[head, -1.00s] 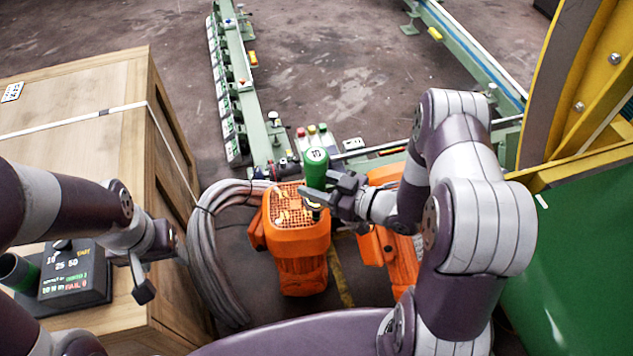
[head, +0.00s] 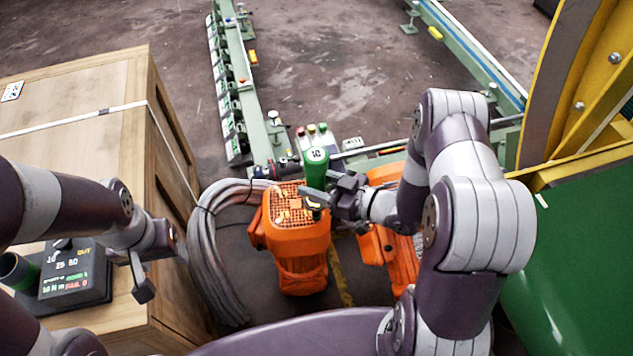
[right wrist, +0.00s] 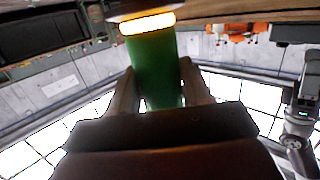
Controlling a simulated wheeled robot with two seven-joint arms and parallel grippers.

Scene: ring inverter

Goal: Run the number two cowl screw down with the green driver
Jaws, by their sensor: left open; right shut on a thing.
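The green driver (head: 316,172) stands about upright over the right edge of the near orange motor's cowl (head: 290,200). My right gripper (head: 314,196) is shut on the driver's body. In the right wrist view the green driver (right wrist: 153,68) sits between the two fingers, with a glowing yellow-orange ring around one end. The driver's tip and the number two screw cannot be made out, so I cannot tell whether they touch. My left gripper (head: 143,278) is open and empty, above the wooden crate's edge.
A second orange motor (head: 402,262) stands to the right, partly behind my right arm. A coiled grey hose (head: 208,250) lies left of the near motor. A black display box (head: 75,272) sits on the wooden crate (head: 80,85). A green panel (head: 580,250) borders the right.

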